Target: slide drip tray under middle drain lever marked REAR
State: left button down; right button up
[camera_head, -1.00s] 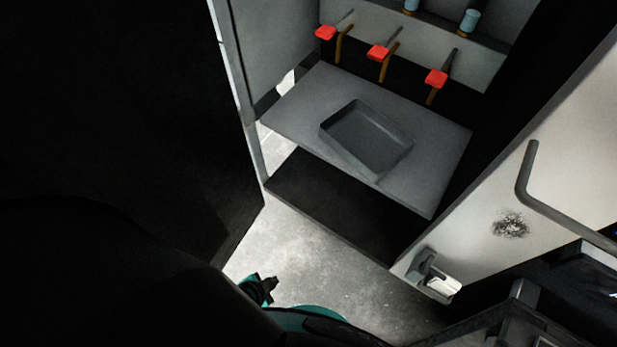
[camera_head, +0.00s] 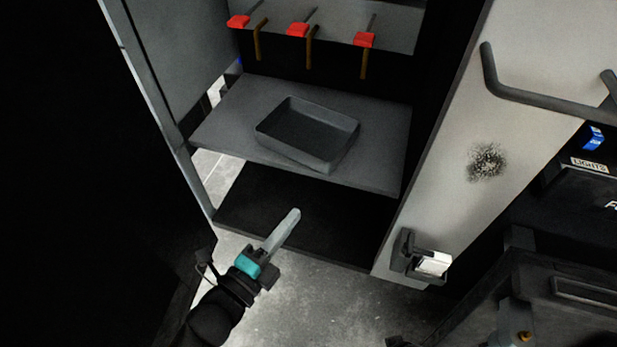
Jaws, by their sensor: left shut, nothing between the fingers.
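The drip tray (camera_head: 308,150) is a dark grey, shallow rectangular pan. It lies empty and slightly turned on a grey shelf (camera_head: 230,128) inside a cabinet. Above and behind it are three red-handled levers with brown pipes: left (camera_head: 238,21), middle (camera_head: 298,30) and right (camera_head: 364,40). I cannot read any REAR marking. The tray lies in front of the pipes, roughly below the middle and right ones. My left gripper (camera_head: 290,222) is shut and empty, in front of and below the shelf, apart from the tray.
A dark lower shelf (camera_head: 300,220) lies below the tray's shelf. A pale panel with a grey handle rail (camera_head: 540,100) and a latch box (camera_head: 425,259) stands at the right. A dark panel fills the left. Bare floor (camera_head: 310,300) lies in front.

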aim_at(304, 159)
pick_arm(q)
jog(key=x, duration=0.3)
jog(key=a+b+x, duration=0.1)
jog(key=x, duration=0.2)
jog(key=w+b+x, duration=0.1)
jog(key=x, duration=0.3)
jog(key=shift+a, duration=0.25)
jog(key=shift+w+a+b, duration=0.2)
jog(key=shift+w+b, duration=0.1)
jog(key=shift+w, duration=0.5)
pick_arm(e)
notch_tip(304, 159, up, 5)
jog(key=w+a, duration=0.2)
jog(key=w, duration=0.1)
jog(key=shift+a+f, duration=0.2)
jog(key=shift+a, duration=0.1)
pick_arm(q)
jog(key=w, duration=0.4)
jog(key=shift+a, duration=0.4)
jog(key=shift+w+a, duration=0.1)
jog(key=shift+w, duration=0.3)
pick_arm(e)
jog(key=shift+a+r, duration=0.15)
jog(key=shift+r, duration=0.35)
